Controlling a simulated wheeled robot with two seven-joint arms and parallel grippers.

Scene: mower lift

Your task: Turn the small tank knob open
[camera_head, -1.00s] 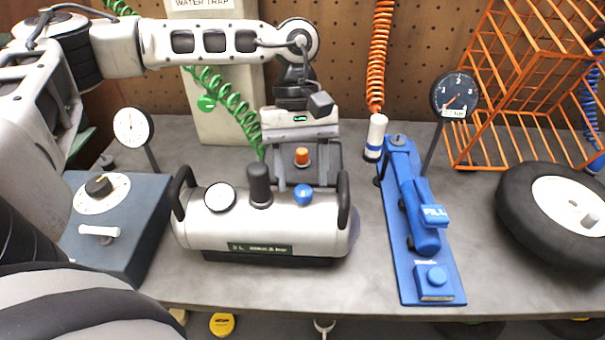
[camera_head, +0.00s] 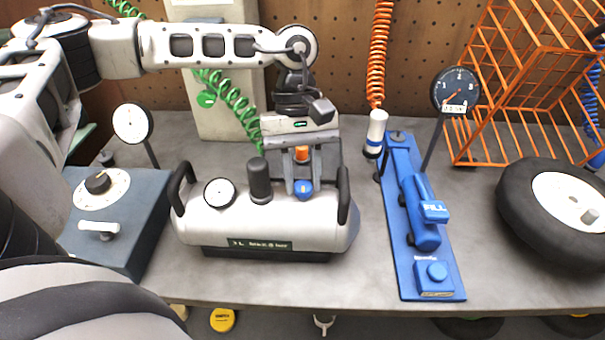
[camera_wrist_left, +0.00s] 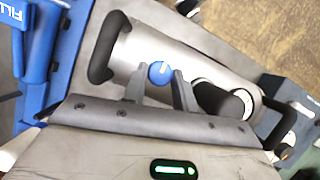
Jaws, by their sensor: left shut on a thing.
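The small silver tank (camera_head: 225,228) lies across the middle of the bench. Its small blue knob (camera_head: 303,188) is on top at the right, with a pale mark on it. It also shows in the left wrist view (camera_wrist_left: 159,72). My left gripper (camera_head: 302,186) reaches down from behind the tank, its fingers on either side of the blue knob and shut on it. The fingers also show in the left wrist view (camera_wrist_left: 160,82), where the fingertips partly hide the knob's lower sides. My right gripper is not in view.
A black post (camera_head: 260,180) and a small gauge (camera_head: 219,193) stand left of the knob. Black handles (camera_head: 343,196) rise at the tank's ends. An orange knob (camera_head: 302,154) shows between my fingers. A blue fill station (camera_head: 425,215) is right, a grey control box (camera_head: 120,225) left.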

